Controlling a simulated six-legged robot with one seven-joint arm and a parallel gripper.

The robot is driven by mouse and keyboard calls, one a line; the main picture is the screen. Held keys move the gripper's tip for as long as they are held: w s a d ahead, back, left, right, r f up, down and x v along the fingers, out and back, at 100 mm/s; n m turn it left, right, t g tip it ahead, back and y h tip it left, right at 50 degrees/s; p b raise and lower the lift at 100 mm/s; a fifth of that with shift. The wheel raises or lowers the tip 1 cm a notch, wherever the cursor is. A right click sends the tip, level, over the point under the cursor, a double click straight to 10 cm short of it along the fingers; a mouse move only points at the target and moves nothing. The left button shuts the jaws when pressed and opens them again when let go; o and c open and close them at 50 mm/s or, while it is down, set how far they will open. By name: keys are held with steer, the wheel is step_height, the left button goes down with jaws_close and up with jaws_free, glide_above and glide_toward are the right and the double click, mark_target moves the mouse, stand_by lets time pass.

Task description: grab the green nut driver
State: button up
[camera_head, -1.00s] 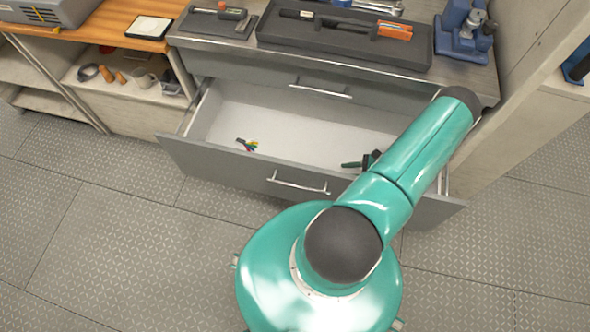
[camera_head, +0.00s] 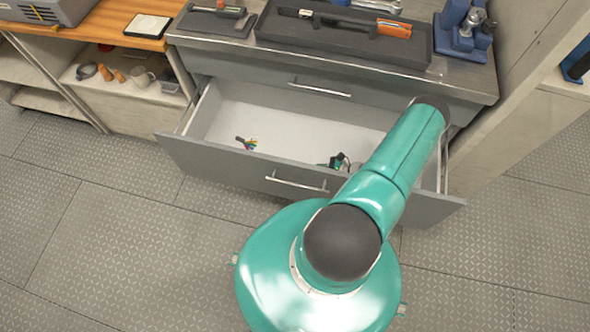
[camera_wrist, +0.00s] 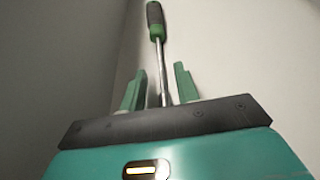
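The green nut driver, with a black and green handle (camera_wrist: 155,20) and a thin metal shaft, shows in the wrist view. The handle lies beyond my fingertips, and the shaft runs back between the fingers. My gripper (camera_wrist: 159,78) is open, with a green finger on each side of the shaft and gaps visible. In the head view, my gripper (camera_head: 337,162) is low in the open drawer (camera_head: 285,118), partly hidden by my arm. I cannot make out the driver separately there.
A small bundle of coloured pieces (camera_head: 247,143) lies at the drawer's left. The drawer front with its handle (camera_head: 296,184) stands between my body and the interior. Above are a black tool tray (camera_head: 340,48) and a blue device (camera_head: 462,30). The drawer's middle is clear.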

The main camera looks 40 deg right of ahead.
steer(key=shift+x, duration=1.2)
jaws_close()
steer(key=shift+r, duration=0.1)
